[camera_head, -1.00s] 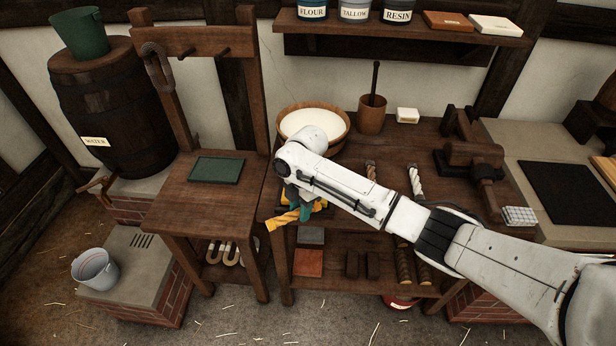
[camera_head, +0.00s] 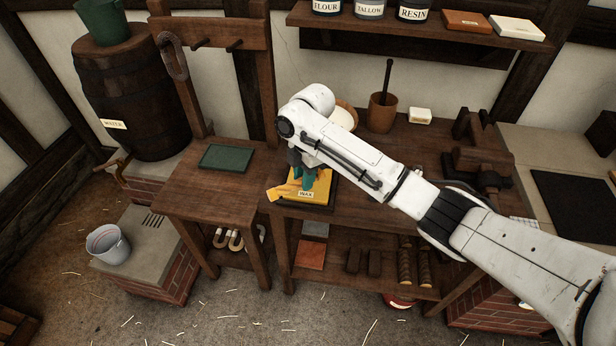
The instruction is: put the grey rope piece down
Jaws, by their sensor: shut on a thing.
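My gripper (camera_head: 308,184), with teal fingers, is at the left end of the workbench, over a yellow wax pad (camera_head: 318,182) labelled WAX in a dark tray (camera_head: 322,208). It is shut on a rope piece (camera_head: 281,193) that looks yellow-orange, not grey. The piece's left end sticks out past the pad's left side; the fingers hide its middle. I cannot tell whether it touches the pad. No grey rope piece shows now; my arm covers the middle of the bench top.
A green pad (camera_head: 225,158) lies on the lower side table (camera_head: 200,190) at left. A bowl (camera_head: 345,117) is partly behind my arm. A wooden mortar (camera_head: 381,114) and a small white block (camera_head: 420,116) stand at the back. A wooden clamp (camera_head: 478,160) is at right.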

